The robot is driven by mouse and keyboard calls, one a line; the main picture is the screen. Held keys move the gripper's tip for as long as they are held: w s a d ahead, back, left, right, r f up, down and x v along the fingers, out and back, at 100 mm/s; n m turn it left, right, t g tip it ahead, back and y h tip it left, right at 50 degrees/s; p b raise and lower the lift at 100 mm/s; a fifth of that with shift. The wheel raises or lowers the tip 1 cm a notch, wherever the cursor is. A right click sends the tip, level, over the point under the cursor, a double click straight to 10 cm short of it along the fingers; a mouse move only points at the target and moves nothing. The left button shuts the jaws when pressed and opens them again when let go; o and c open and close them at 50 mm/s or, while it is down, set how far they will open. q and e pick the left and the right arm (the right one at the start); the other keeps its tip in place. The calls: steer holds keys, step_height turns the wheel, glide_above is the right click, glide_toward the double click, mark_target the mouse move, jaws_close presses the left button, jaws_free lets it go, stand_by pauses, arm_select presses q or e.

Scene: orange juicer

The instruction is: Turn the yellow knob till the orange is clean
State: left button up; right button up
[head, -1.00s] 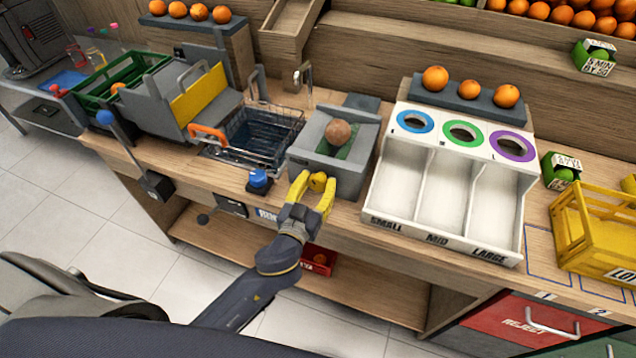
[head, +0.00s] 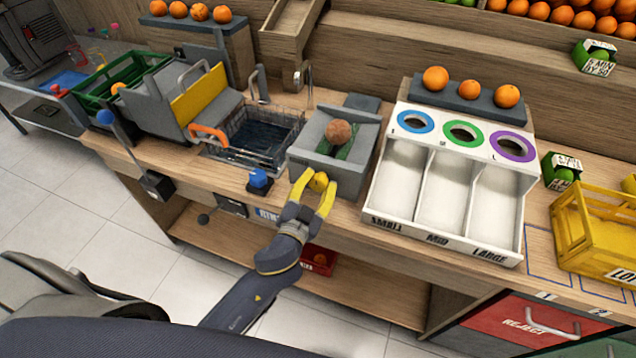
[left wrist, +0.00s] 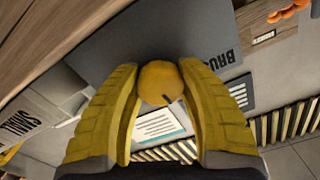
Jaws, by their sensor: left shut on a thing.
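The yellow knob (head: 319,181) is on the front of a grey box (head: 305,160). My left gripper (head: 317,190) has its yellow fingers closed around the knob, one on each side. In the left wrist view the knob (left wrist: 159,83) sits between the two fingertips, with a dark mark on its lower right. The orange (head: 339,132) lies in the open top of the grey box, on a green strip. It looks dull and brownish, unlike the bright oranges elsewhere. My right gripper is not in view.
A white three-lane sorter (head: 440,190) marked small, mid and large stands right of the box. A blue button (head: 259,178) and a wire basket over a water basin (head: 262,130) are to the left. A yellow crate (head: 590,232) is at far right.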

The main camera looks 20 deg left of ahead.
arm_select(q)
steer(key=m, duration=0.3)
steer(key=shift+a+m, duration=0.1)
steer(key=shift+m, duration=2)
steer(key=o, duration=1.3)
steer(key=shift+c, duration=0.2)
steer(key=shift+s, duration=0.1)
steer(key=s, duration=1.1)
steer(key=shift+s+a, duration=0.4)
steer(key=shift+a, duration=0.05)
